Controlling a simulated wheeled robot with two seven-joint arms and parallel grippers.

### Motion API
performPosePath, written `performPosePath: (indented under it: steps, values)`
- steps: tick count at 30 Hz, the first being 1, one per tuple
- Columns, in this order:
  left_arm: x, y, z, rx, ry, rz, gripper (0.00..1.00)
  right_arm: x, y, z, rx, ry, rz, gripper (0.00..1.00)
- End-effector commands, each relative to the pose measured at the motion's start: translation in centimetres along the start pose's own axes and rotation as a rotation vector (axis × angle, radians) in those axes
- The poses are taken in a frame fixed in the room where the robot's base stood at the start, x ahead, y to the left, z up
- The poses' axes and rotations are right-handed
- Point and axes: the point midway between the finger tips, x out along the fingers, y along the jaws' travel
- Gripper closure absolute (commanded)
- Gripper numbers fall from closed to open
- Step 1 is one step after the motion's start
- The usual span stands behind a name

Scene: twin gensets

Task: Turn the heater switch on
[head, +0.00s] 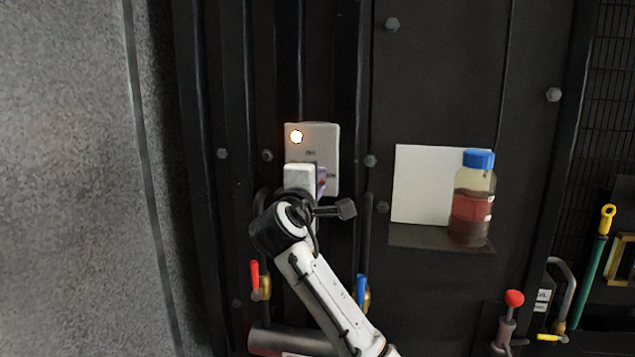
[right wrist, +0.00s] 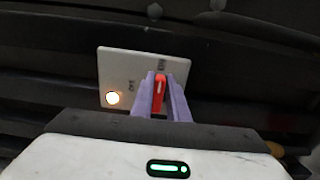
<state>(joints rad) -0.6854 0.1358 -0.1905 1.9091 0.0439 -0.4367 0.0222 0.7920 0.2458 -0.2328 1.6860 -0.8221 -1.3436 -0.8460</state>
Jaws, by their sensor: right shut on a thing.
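The heater switch is a light plate (head: 325,135) on the dark panel, with a glowing round lamp (head: 297,137) at its upper left. The plate (right wrist: 115,65) and the lit lamp (right wrist: 112,98) also show in the right wrist view. The switch's red handle (right wrist: 159,90) stands between the purple fingers of my right gripper (right wrist: 160,98), which is shut on it. The handle points up toward one of two small labels, too blurred to read surely. In the head view my right gripper (head: 321,181) covers the plate's lower part. My left gripper is not in view.
Right of the switch, a jar with a blue lid (head: 472,205) stands on a small shelf (head: 435,236) before a white card (head: 422,183). Red (head: 254,274) and blue (head: 361,288) valve levers sit below, near my right arm. Bolts and ribs line the panel.

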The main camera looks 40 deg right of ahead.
Motion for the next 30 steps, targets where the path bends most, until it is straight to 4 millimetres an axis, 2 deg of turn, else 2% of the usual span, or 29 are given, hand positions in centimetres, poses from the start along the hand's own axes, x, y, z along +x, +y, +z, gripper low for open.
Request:
performPosePath:
  steps: [15, 16, 19, 30]
  values:
    - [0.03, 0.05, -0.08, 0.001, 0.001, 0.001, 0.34, -0.01, -0.15, 0.00, 0.021, -0.001, -0.003, 1.00]
    - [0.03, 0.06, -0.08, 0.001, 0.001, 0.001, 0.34, -0.01, -0.16, -0.01, 0.021, 0.000, -0.003, 0.84]
    - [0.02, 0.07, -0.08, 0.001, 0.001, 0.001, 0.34, -0.01, -0.15, -0.01, 0.021, 0.000, -0.002, 0.67]
    - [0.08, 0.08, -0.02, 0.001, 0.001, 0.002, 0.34, -0.47, -0.14, -0.07, 0.020, 0.001, -0.001, 0.67]
